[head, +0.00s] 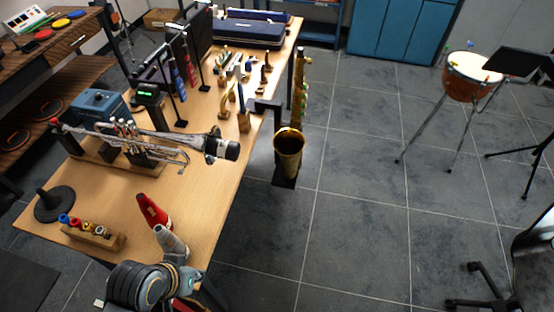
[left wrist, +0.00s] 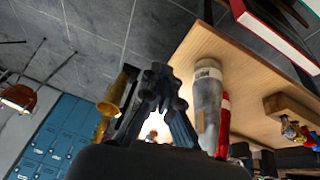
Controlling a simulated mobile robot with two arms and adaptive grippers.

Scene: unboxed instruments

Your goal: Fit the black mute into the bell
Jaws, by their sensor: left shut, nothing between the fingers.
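A silver trumpet (head: 130,140) lies level on a stand on the wooden table in the head view, its bell (head: 207,145) facing right. The black mute (head: 230,150), with a pale band, sits at the bell's mouth with its wide end sticking out. How deep it sits I cannot tell. My left gripper (head: 188,277) is at the table's near edge, close to the grey mute and well apart from the trumpet. In the left wrist view its fingers (left wrist: 158,78) are together and empty. My right gripper is not in view.
A red mute (head: 152,210) and a grey mute (head: 171,243) stand near the front edge; the grey one (left wrist: 207,92) is right beside my fingers in the wrist view. A wooden block (head: 95,234) holds small mouthpieces. A saxophone (head: 289,150) stands beside the table.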

